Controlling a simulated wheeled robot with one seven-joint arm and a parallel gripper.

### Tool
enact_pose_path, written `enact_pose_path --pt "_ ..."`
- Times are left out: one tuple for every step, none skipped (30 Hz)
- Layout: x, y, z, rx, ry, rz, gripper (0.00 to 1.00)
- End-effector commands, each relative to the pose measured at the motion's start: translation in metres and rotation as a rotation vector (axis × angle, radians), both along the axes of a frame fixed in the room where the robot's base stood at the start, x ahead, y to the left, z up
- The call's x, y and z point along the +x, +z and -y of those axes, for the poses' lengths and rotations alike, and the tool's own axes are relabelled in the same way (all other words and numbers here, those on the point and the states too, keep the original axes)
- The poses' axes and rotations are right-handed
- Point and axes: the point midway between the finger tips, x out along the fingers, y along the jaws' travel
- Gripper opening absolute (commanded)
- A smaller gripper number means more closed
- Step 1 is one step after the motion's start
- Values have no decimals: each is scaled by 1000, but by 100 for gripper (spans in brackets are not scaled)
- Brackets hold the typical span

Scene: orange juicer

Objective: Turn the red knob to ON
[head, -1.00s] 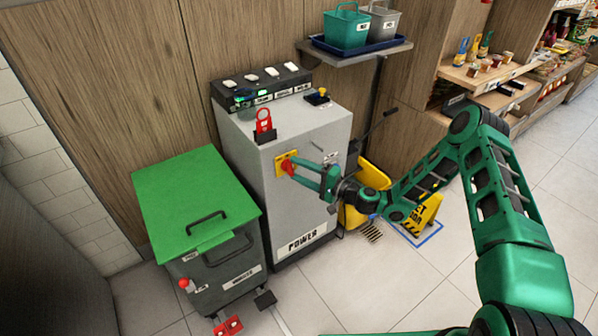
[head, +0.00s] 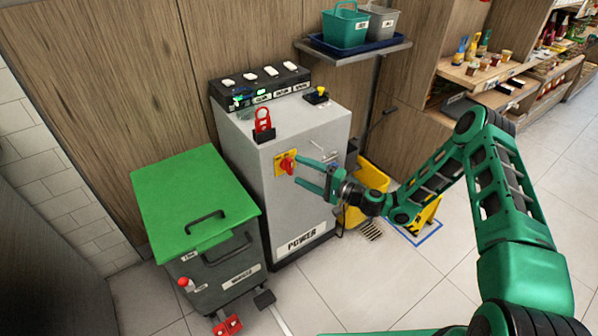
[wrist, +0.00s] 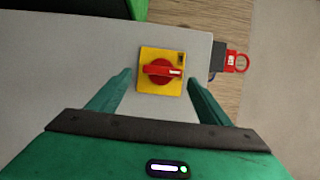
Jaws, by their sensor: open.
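The red knob (head: 288,164) sits on a yellow plate (head: 279,158) on the grey POWER cabinet (head: 300,206). In the wrist view the red knob (wrist: 158,70) has its handle lying sideways, with a white mark at its right end. A small dark label sits in the upper right corner of the yellow plate (wrist: 146,85); its text is too small to read. My gripper (head: 299,169) is open in front of the knob. In the wrist view my gripper (wrist: 160,76) has one finger on each side of the plate, apart from the knob.
A red lockout tag (head: 263,122) stands on the cabinet's top edge. A green-lidded bin (head: 190,190) is close on the left. A yellow floor sign (head: 427,212) and a shelf with baskets (head: 400,48) are to the right.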

Motion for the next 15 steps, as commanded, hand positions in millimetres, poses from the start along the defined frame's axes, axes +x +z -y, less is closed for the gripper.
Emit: enact_pose_path --pt "-4 0 10 1 -4 -3 72" --pt "-8 -1 14 1 -4 -4 72" --pt "-12 -1 21 1 -4 -3 72" --pt "-15 -1 26 1 -4 -4 72" --pt "-19 -1 31 0 -4 -4 72" --pt "-22 -1 37 0 -5 -4 72" --pt "-25 -1 42 0 -4 -4 72" --pt "-28 -1 46 1 -3 -4 72" --pt "-32 -1 52 0 -4 -4 72" --pt "-34 -1 55 0 -5 -4 72" --pt "-36 -2 58 0 -4 -4 72" --pt "-39 -2 62 0 -3 -4 72" --pt "-41 -2 65 -1 -3 -3 72" --pt "-42 -2 67 -1 -3 -2 72" --pt "-44 -2 70 -1 -3 -2 72"
